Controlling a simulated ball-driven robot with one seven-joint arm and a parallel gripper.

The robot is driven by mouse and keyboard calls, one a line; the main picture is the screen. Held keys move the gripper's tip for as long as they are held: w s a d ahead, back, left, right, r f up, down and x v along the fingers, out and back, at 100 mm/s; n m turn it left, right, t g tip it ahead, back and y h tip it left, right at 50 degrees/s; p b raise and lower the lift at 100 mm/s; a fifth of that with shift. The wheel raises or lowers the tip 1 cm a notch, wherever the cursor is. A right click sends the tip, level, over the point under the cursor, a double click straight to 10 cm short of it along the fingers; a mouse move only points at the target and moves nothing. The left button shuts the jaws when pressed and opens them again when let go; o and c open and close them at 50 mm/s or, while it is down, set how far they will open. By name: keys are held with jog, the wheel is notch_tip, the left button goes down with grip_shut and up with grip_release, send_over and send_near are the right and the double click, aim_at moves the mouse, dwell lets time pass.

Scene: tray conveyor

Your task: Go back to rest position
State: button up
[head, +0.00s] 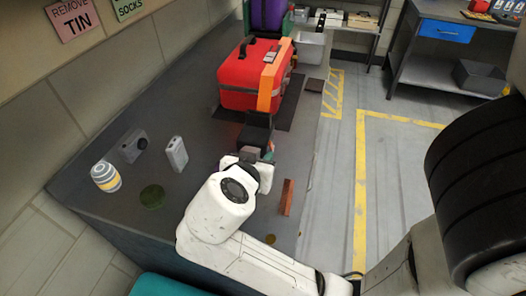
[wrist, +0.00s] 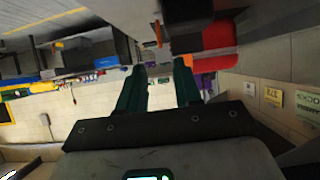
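My gripper (wrist: 160,78) shows in the wrist view as two dark green fingers, set apart with nothing between them. In the head view my white arm reaches over the grey table, and the dark gripper end (head: 257,135) is just in front of the red case (head: 245,92). The fingertips are not clear there. In the wrist view the red case (wrist: 215,45) is beyond the fingers, at the upper right, and the picture is turned over.
On the grey table (head: 120,205) are a striped jar (head: 106,176), a grey device (head: 132,146), a white box (head: 176,154), a green disc (head: 152,197) and an orange block (head: 287,197). A wall stands left. Yellow-lined floor (head: 395,175) is clear at right.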

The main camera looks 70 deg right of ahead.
jog(key=shift+a+r, duration=0.35)
jog(key=shift+a, duration=0.25)
jog(key=shift+s, duration=0.1)
